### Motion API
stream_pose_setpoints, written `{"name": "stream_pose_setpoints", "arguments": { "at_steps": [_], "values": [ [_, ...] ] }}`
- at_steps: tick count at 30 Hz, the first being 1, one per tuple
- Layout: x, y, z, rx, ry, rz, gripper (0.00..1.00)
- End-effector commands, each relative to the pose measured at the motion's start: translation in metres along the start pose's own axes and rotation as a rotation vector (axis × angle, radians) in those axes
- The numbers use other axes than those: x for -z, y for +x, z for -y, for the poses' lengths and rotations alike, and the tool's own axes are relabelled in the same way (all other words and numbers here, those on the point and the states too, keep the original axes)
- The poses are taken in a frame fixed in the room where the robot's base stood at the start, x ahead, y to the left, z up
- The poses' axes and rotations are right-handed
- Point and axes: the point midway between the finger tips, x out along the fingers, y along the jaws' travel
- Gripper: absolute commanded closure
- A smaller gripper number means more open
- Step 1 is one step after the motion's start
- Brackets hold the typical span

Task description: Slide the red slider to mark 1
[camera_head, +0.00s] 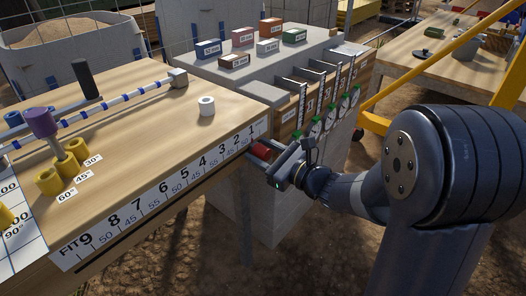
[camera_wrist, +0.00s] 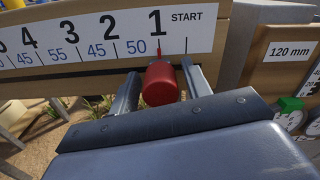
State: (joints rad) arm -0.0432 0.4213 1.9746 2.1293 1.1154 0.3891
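The red slider (camera_head: 261,152) is a short red cylinder on the front edge of the wooden bench, below the printed number scale (camera_head: 170,195). In the wrist view the red slider (camera_wrist: 160,84) sits beneath the number 1, with its thin red pointer (camera_wrist: 158,46) at about the line of that mark, left of the word START. My gripper (camera_head: 277,160) is at the slider from the front. In the wrist view its fingers (camera_wrist: 160,86) stand on either side of the slider, apart, with a narrow gap at the right; contact at the left is unclear.
To the right is a grey block stand with slotted gauges and green-topped dials (camera_head: 315,127). Open ground lies in front of the bench.

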Motion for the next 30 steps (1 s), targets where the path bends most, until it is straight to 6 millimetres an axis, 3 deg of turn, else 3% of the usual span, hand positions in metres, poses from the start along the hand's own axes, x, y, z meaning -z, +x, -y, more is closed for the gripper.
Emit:
{"name": "stream_pose_setpoints", "arguments": {
  "at_steps": [9, 13, 24, 30],
  "values": [
    [0.000, -0.001, 0.001, 0.001, 0.000, 0.000, 0.48],
    [-0.001, -0.010, 0.002, 0.004, 0.001, -0.002, 0.48],
    [-0.001, -0.075, 0.002, 0.006, 0.001, -0.001, 0.48],
    [0.000, -0.098, 0.002, 0.004, 0.000, -0.001, 0.48]
  ]
}}
